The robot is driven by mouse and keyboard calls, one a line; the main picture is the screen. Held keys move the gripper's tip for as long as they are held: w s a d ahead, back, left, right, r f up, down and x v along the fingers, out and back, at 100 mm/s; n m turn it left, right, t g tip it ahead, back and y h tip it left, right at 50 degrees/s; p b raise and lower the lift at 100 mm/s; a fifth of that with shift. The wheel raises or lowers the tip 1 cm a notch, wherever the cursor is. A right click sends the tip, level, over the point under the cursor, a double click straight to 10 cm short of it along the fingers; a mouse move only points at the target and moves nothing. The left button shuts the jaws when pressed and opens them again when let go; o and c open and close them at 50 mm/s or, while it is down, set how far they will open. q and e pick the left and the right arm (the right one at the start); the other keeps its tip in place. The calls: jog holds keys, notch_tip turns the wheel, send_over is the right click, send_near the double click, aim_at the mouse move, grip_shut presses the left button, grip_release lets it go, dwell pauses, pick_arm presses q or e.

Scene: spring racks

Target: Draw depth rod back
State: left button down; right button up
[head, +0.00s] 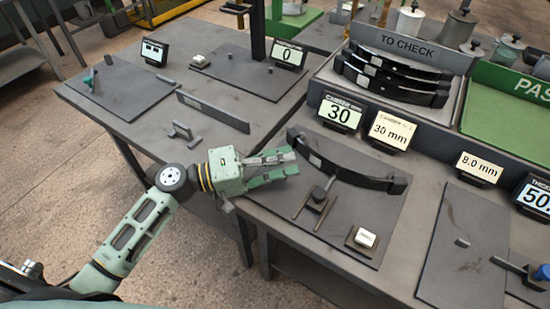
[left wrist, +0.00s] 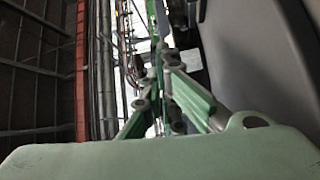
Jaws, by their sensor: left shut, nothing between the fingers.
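A dark curved leaf spring (head: 345,168) lies on a gauge plate (head: 352,212) on the bench. The depth rod (head: 322,192), a short dark rod with a knob-like end, sits at the spring's inner side, between guide rails (head: 312,208). I cannot tell whether its tip touches the spring. My left gripper (head: 292,162) is shut and empty, left of the rod near the spring's left end. Its fingers also show in the left wrist view (left wrist: 160,95), where neither rod nor spring can be made out. My right gripper is not in view.
A display (head: 340,114) reads 30, and a card (head: 391,130) beside it reads 30 mm. A white button (head: 365,237) sits at the plate's front. Stacked springs lie in the TO CHECK tray (head: 325,85) behind. Another plate (head: 465,250) lies right. Floor is open in front.

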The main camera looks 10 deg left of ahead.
pick_arm(q)
jog(key=p+x, duration=0.1)
jog(key=x, duration=0.3)
jog(key=shift+w+d+r, duration=0.15)
jog(key=shift+d+r, duration=0.05)
jog(key=s, duration=0.1)
jog(key=s+p, duration=0.1)
jog(key=s+d, duration=0.1)
jog(key=shift+s+f+p, duration=0.2)
jog(key=shift+f+p, duration=0.15)
jog(key=shift+f, duration=0.05)
jog(key=shift+s+d+f, duration=0.1)
jog(key=shift+s+d, duration=0.05)
jog(key=shift+s, duration=0.05)
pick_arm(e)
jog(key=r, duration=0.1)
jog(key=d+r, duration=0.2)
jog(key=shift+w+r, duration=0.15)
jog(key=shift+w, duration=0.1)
